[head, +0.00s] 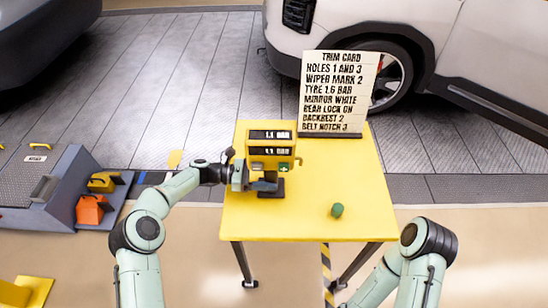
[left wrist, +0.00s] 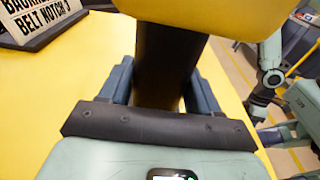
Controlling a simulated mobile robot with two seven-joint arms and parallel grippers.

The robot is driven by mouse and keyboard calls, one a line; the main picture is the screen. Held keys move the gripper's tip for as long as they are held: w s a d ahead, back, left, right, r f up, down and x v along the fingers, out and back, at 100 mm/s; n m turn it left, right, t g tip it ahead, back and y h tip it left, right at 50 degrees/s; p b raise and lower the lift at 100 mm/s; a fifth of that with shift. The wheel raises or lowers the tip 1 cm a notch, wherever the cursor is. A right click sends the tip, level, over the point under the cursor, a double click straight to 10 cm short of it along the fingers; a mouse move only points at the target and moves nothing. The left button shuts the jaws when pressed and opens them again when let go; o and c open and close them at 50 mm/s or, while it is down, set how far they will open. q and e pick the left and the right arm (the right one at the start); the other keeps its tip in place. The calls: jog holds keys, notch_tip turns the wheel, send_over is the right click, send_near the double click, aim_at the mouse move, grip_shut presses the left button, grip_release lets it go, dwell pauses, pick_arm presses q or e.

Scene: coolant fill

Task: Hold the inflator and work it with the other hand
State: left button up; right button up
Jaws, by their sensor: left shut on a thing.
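The inflator (head: 258,150) is a yellow unit on the yellow table (head: 300,220), with two dark displays that both seem to read 1.1 BAR. A small green patch (head: 284,166) shows on its lower right front, with a yellow hook beside it. Its dark post (left wrist: 168,65) shows in the left wrist view under the yellow body. My left gripper (head: 268,184) reaches in from the left, its fingers shut on the post, one on each side. The post's base is partly hidden by the gripper. My right arm shows at the lower right of the head view; its gripper is out of frame.
A trim card (head: 340,85) stands at the table's back right and lists TYRE 1.6 BAR. A small green cylinder (head: 337,210) lies on the right front of the table. The tabletop between is clear. A white car (head: 480,60) stands behind; a grey ramp-like unit (head: 50,185) is at left.

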jog(key=shift+c, duration=0.3)
grip_shut()
dwell(1.8)
